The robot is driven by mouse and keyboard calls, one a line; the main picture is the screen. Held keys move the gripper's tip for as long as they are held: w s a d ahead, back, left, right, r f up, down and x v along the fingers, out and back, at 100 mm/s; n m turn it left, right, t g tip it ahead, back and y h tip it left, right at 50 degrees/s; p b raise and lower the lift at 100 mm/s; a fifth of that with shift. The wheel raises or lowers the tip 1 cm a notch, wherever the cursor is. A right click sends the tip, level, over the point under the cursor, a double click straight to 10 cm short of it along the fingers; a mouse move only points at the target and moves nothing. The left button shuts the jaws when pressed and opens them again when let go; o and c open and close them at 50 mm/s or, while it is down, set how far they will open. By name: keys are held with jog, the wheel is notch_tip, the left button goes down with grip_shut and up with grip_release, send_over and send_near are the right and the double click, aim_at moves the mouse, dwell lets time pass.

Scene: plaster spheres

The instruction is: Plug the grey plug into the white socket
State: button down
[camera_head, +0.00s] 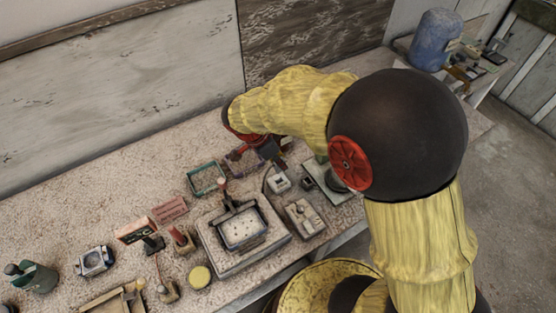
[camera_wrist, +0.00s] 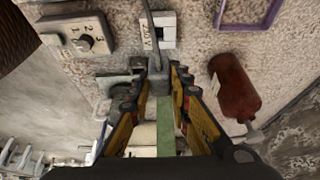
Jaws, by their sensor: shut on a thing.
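The grey plug (camera_wrist: 158,82) is between the fingertips of my gripper (camera_wrist: 154,88) in the wrist view, and the gripper is shut on it. A dark cable runs from the plug up past the socket. The white socket (camera_wrist: 168,36), a small block with a dark recess and a label beside it, lies just beyond the plug. The plug looks apart from the socket; its height above the table is hard to judge. In the head view the white socket (camera_head: 278,182) stands on the table, while my arm hides much of the gripper.
In the wrist view a numbered dial box (camera_wrist: 68,30) is at upper left, a brown bottle (camera_wrist: 234,88) at right, and a purple tray (camera_wrist: 278,8) at upper right. The head view shows a large tray device (camera_head: 270,248) and a green tray (camera_head: 205,180) nearby.

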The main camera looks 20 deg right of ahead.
aim_at(279, 170)
jog(key=shift+f+b, duration=0.1)
jog(key=shift+b, duration=0.3)
notch_tip(279, 170, down, 5)
jog(key=b, duration=0.4)
jog(key=shift+r+b, duration=0.2)
jog(key=shift+b, duration=0.75)
dwell(1.7)
jog(key=shift+f+b, duration=1.55)
jog(key=shift+f, duration=0.05)
jog(key=c, duration=1.6)
grip_release()
jog(key=shift+r, duration=0.1)
jog(key=shift+r+p, duration=0.95)
jog(key=shift+r, duration=1)
